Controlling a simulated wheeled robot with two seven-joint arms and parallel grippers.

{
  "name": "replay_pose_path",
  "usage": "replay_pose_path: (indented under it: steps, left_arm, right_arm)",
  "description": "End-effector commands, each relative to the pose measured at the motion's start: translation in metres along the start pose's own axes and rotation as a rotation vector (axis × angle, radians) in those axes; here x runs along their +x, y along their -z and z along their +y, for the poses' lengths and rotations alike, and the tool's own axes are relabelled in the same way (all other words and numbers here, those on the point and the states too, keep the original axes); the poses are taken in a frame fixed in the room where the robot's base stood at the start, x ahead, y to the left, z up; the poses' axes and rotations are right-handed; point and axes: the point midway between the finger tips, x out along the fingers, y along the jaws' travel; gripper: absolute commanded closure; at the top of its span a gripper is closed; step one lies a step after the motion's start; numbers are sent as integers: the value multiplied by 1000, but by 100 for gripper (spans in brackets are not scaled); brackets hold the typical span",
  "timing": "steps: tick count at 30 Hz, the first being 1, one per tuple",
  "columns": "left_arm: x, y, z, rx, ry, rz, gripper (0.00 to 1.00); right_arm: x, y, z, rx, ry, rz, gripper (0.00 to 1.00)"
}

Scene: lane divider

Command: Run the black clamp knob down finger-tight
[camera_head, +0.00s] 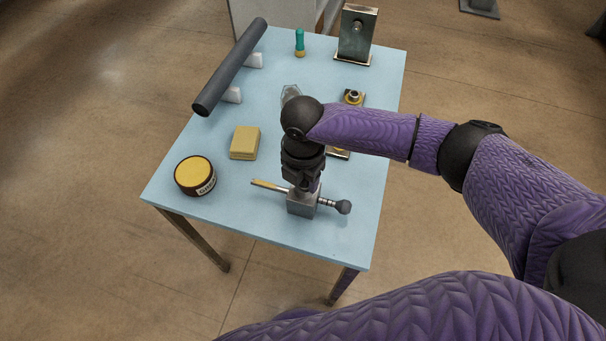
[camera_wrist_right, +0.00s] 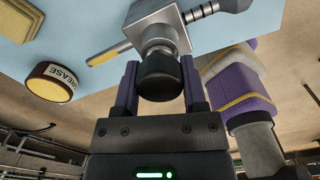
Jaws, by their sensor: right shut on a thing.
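The black clamp knob (camera_wrist_right: 160,78) sits on a collar at the near face of a grey metal clamp block (camera_wrist_right: 158,32) in the right wrist view. My right gripper (camera_wrist_right: 160,88) has one finger on each side of the knob and is shut on it. In the head view my right gripper (camera_head: 303,181) points down onto the clamp block (camera_head: 302,204) near the table's front edge. There the gripper hides the knob. A brass-tipped rod (camera_head: 268,187) sticks out left of the block, and a ribbed shaft with a dark ball end (camera_head: 344,207) sticks out right. My left gripper is not in view.
On the blue table (camera_head: 220,220) are a grease tin (camera_head: 195,176), a yellow block (camera_head: 245,143), a dark cylinder on white supports (camera_head: 232,66), a teal-handled item (camera_head: 300,42), a metal upright (camera_head: 357,35) and a brass fitting (camera_head: 353,97).

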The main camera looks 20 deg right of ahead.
Motion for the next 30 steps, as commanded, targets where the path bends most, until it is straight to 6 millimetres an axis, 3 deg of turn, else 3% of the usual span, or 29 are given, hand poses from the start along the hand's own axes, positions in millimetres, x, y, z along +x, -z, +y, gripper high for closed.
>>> replay_pose_path:
  steps: [5, 12, 15, 23, 24, 26, 30]
  left_arm:
    - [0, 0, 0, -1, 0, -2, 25]
    - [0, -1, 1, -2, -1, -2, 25]
    - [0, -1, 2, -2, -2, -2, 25]
    - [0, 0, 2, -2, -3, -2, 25]
    - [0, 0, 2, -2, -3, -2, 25]
    - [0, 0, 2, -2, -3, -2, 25]
    - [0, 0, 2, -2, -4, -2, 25]
  right_arm:
    - [0, 0, 0, 43, 1, 0, 100]
    - [2, 0, 2, 782, 4, 3, 100]
    - [1, -1, 2, 990, 3, 2, 100]
    - [1, -2, 3, 1052, 1, -1, 100]
    - [1, -2, 3, 1051, 1, -1, 38]
    - [1, -2, 3, 1051, 1, -1, 27]
    - [1, -2, 3, 1049, 1, 0, 27]
